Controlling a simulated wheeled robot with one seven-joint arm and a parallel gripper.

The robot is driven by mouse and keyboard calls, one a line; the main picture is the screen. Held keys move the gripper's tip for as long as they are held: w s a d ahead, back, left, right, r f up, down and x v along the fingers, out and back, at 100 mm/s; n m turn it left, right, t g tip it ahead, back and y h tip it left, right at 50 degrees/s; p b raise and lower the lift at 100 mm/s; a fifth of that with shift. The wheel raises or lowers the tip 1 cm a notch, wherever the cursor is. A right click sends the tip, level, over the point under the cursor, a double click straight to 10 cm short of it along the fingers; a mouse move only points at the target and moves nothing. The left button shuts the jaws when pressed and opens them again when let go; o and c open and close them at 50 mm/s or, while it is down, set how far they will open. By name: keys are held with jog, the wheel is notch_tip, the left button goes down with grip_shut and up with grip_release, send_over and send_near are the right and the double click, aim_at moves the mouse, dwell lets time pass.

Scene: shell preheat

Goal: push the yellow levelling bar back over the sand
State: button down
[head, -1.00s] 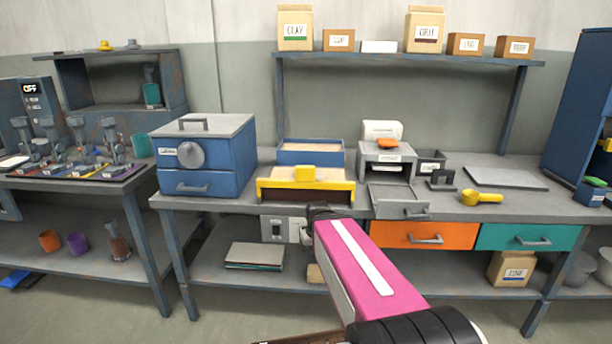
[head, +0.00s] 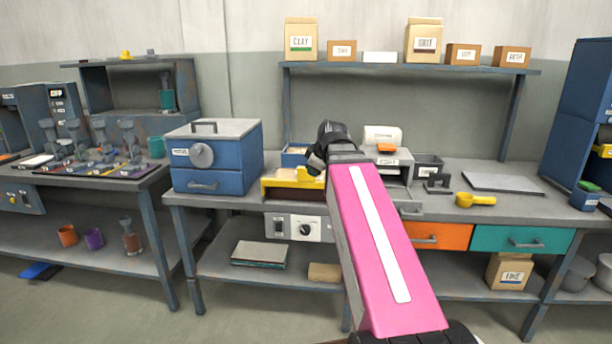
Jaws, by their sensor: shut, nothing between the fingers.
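The yellow levelling bar (head: 288,182) lies across the front of the sand box on the bench, with a raised yellow block on it. My pink arm rises in front and covers its right part. The blue-rimmed sand box (head: 293,158) shows behind the bar only at its left; the sand is mostly hidden. My gripper (head: 318,168) is dark and seen from behind, above the bar's right part. Its fingers point down towards the bar's block and look shut and empty. I cannot tell whether they touch it.
A blue cabinet (head: 212,160) with a drawer stands left of the sand box. A grey machine (head: 400,165) stands close to its right, partly behind my arm. A yellow scoop (head: 475,200) lies further right. A shelf (head: 420,68) with bags and boxes runs above.

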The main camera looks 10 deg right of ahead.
notch_tip(320, 180, up, 4)
jog(key=n, duration=0.1)
send_near(302, 178)
notch_tip(302, 178, down, 5)
jog(key=s+a, duration=0.1)
jog(key=a, duration=0.1)
jog(key=shift+w+d+r+t, duration=0.15)
jog(key=shift+w+d, duration=0.15)
jog(key=shift+w, duration=0.6)
jog(key=shift+w+d+t, duration=0.15)
jog(key=shift+w+d, duration=0.1)
jog(key=shift+w, duration=0.65)
jog(key=w+d, duration=0.2)
jog(key=w, duration=0.5)
jog(key=w+d, duration=0.2)
jog(key=w, duration=0.4)
jog(key=w+d, duration=0.2)
jog(key=w, duration=0.5)
jog(key=shift+w+d, duration=0.3)
jog(key=shift+w, duration=0.1)
